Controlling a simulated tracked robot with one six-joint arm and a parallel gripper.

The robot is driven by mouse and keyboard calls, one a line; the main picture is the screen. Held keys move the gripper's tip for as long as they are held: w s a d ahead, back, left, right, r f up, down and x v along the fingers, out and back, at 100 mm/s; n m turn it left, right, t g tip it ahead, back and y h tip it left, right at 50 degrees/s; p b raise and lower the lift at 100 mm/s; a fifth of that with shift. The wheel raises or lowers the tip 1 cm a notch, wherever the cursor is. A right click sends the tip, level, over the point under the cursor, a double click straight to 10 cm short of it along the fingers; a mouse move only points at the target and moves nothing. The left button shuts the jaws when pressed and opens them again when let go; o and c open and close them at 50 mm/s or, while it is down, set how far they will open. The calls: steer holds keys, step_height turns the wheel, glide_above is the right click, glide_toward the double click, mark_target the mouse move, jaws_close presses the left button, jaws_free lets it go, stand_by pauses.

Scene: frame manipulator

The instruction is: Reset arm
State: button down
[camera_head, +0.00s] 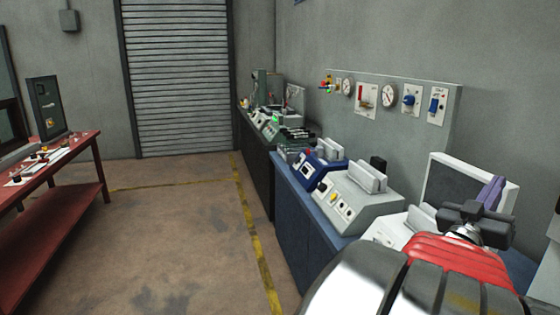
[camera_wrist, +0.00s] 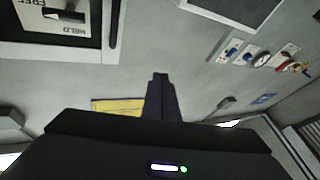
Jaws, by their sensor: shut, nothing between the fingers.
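My arm (camera_head: 450,265), with red and white casing, reaches in from the lower right of the head view. Its dark wrist part (camera_head: 474,222) is over the right end of the bench. My gripper (camera_wrist: 160,76) shows in the wrist view as two dark fingers pressed together, pointing up the picture. Nothing is held between them. In the head view a purple-blue upright piece (camera_head: 491,192) behind the wrist looks like its fingers.
A blue bench (camera_head: 300,225) with grey and blue devices runs along the right wall. A gauge panel (camera_head: 388,95) stands behind it. A light-framed dark screen (camera_head: 455,185) is close to my wrist. A red table (camera_head: 50,175) is at left; the floor between is clear.

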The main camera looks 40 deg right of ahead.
steer(key=w+a+n+t+y, duration=0.3)
steer(key=w+n+t, duration=0.3)
steer(key=w, duration=1)
steer(key=w+a+n+t+y, duration=0.65)
steer(key=w+a, duration=0.75)
steer(key=w, duration=0.5)
steer(key=w+a+f+n+y, duration=0.1)
steer(key=a+f+y, duration=0.2)
steer(key=a, duration=0.6)
steer(key=a+f+n+y, duration=0.1)
steer(key=a+f+y, duration=0.25)
steer(key=a, duration=0.55)
steer(key=w+a+f+n+y, duration=0.1)
steer(key=a+f+y, duration=0.25)
steer(key=a, duration=0.45)
steer(key=s+a+f+g+y, duration=0.2)
steer(key=s+a+f+g, duration=0.3)
steer(key=s+a+f, duration=0.6)
steer(key=s+a, duration=0.2)
steer(key=s, duration=0.2)
steer(key=shift+a+f+n+g+y, duration=0.25)
steer(key=shift+f+n+g+y, duration=0.1)
steer(key=c, duration=2.5)
jaws_free()
steer(key=shift+c, duration=0.2)
